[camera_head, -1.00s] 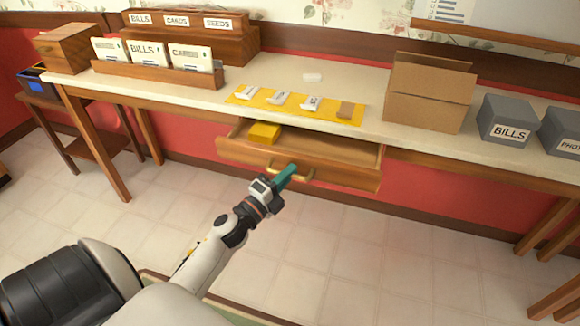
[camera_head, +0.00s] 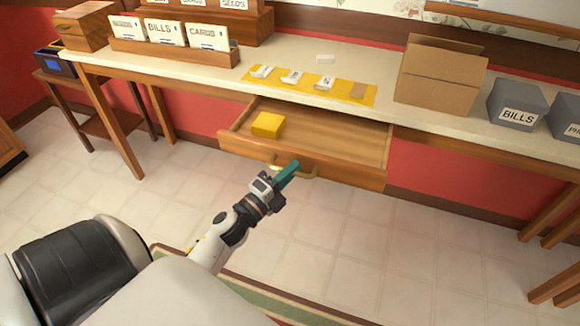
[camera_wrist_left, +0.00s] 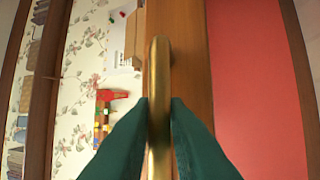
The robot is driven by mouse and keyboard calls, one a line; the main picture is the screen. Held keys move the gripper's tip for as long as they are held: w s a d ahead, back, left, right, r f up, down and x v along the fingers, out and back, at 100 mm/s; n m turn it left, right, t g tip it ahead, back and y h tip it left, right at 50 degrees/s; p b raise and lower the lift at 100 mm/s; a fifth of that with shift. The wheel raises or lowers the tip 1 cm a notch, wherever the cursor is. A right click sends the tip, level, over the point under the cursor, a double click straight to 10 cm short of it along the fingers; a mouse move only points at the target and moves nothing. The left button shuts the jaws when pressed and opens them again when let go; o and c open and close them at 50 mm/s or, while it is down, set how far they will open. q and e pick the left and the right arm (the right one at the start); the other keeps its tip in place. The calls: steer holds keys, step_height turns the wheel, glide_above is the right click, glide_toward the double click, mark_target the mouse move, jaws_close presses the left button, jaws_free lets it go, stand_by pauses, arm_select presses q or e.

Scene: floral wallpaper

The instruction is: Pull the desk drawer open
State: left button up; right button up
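The wooden desk drawer (camera_head: 350,138) stands pulled out from under the white-topped desk (camera_head: 330,92), with its inside in view. A yellow block (camera_head: 267,124) lies in its left part. The brass handle (camera_head: 312,172) is on the drawer's front panel. My left gripper (camera_head: 290,170), with green fingers, is at the handle. In the left wrist view the brass handle (camera_wrist_left: 158,85) runs between the two green fingertips (camera_wrist_left: 158,106), which close on it from both sides. My right gripper is not in view.
On the desk are a yellow mat (camera_head: 310,85) with small packets, an open cardboard box (camera_head: 438,80), a grey BILLS box (camera_head: 515,105) and a wooden card holder (camera_head: 175,52). The tiled floor (camera_head: 400,240) in front of the drawer is clear.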

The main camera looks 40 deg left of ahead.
arm_select(q)
steer(key=shift+o, duration=0.2)
